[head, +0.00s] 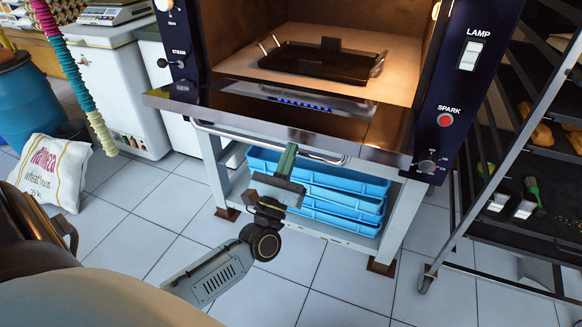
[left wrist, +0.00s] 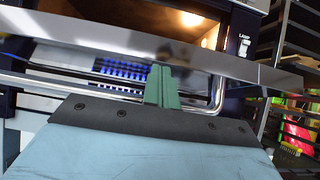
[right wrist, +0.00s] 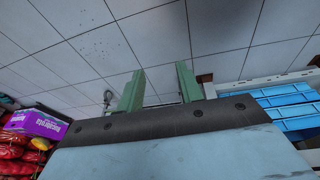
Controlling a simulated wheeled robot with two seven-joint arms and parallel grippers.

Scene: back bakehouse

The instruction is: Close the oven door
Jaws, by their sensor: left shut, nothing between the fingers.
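The oven door (head: 232,105) is open, lowered flat in front of the lit oven chamber (head: 335,38). Its metal handle bar (head: 225,132) runs along below the front edge. My left gripper (head: 288,152) is at the handle, just under the door's front edge, with its green fingers together and nothing between them. In the left wrist view, the shut fingers (left wrist: 162,86) overlap the door edge and bar; whether they touch cannot be told. My right gripper shows only in the right wrist view (right wrist: 158,88), fingers apart and empty over floor tiles.
A black baking tray (head: 322,64) sits inside the oven. Blue crates (head: 340,180) are stacked on the stand below. A tray rack (head: 480,165) stands close on the right. A flour sack (head: 50,170) and blue barrel (head: 28,100) are at left. Floor in front is clear.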

